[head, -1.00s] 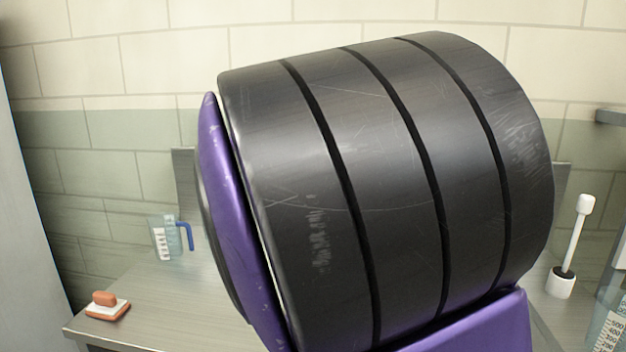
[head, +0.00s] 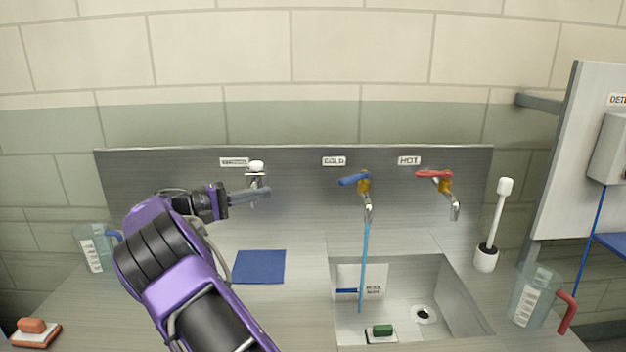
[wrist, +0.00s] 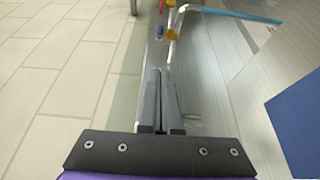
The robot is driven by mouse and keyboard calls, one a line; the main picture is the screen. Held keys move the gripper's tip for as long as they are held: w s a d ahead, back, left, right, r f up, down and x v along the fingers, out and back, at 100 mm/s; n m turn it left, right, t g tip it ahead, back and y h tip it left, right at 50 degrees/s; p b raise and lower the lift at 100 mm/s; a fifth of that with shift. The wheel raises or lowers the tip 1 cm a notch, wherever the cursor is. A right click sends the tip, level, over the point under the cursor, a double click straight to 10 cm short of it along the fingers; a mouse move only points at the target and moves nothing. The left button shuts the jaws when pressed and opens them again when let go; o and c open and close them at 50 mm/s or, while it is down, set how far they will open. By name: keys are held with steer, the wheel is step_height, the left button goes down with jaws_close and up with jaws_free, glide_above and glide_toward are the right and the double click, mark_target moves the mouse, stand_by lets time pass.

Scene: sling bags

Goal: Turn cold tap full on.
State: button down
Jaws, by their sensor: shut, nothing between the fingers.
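The cold tap (head: 365,190) is on the steel back panel under the COLD label (head: 334,161). Its blue lever (head: 354,180) points to the left and a blue stream of water (head: 363,265) falls from its spout into the sink. My gripper (head: 268,191) is shut and empty, left of the cold tap and apart from it, in front of the white-topped tap (head: 257,176). In the wrist view my shut fingers (wrist: 159,74) point towards the blue lever (wrist: 160,31), which shows beyond their tips with the stream (wrist: 238,16) to its right.
The hot tap (head: 436,177) with a red lever is right of the cold one. The sink (head: 460,302) holds a green-topped brush (head: 382,331). A blue cloth (head: 259,267) lies on the counter. A blue-handled jug (head: 94,250) stands left; a white brush (head: 497,215) and red-handled jug (head: 535,295) stand right.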

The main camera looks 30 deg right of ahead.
glide_toward(354, 178)
steer(key=w+d, duration=0.2)
steer(key=d, duration=0.1)
steer(key=w+d+p, duration=0.1)
steer(key=shift+d+f, duration=0.4)
